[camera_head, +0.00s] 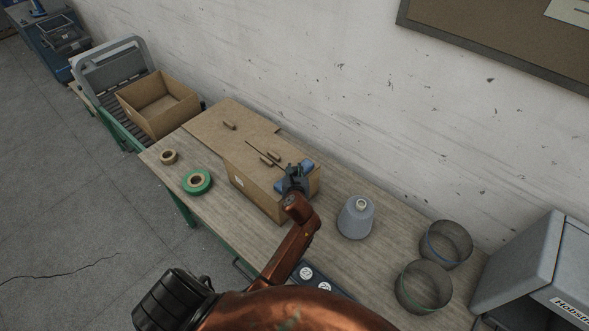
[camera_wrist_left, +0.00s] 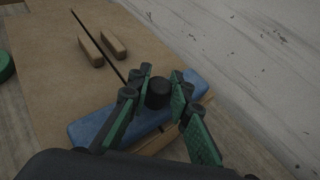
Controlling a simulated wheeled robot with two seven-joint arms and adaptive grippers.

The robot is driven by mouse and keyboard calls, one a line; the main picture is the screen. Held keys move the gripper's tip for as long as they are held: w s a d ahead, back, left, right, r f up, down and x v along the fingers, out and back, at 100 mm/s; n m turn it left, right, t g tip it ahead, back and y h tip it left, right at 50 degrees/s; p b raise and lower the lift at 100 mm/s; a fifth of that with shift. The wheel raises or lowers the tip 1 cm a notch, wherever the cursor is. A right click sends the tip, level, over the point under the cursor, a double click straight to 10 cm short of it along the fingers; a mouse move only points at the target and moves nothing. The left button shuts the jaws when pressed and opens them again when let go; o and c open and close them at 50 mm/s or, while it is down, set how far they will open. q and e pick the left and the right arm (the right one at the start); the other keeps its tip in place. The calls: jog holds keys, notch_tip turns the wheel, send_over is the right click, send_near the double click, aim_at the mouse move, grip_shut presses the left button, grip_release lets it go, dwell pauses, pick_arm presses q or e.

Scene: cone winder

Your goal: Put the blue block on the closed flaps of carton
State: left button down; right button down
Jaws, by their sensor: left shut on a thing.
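The blue block (camera_head: 307,165) is a long bar at the right end of the carton (camera_head: 260,190). My left gripper (camera_head: 293,178) is above it, covering its middle. In the left wrist view the fingers (camera_wrist_left: 158,98) are closed around a black knob on top of the blue block (camera_wrist_left: 95,128). The closed flaps (camera_wrist_left: 75,75) form the carton's top, with a dark seam running along them. The block lies across the seam's line, on or just above the flaps; I cannot tell if it touches. My right gripper is not in view.
An open box (camera_head: 158,103) is at left.

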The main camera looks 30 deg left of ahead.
pick_arm(q)
jog(key=c, duration=1.8)
grip_release()
jog(key=shift+o, duration=0.2)
jog(key=shift+f, duration=0.1)
jog(key=shift+s+r, duration=0.1)
jog(key=shift+r, duration=0.1)
jog(key=b+v, duration=0.1)
jog(key=v, duration=1.1)
jog(key=shift+f, duration=0.1)
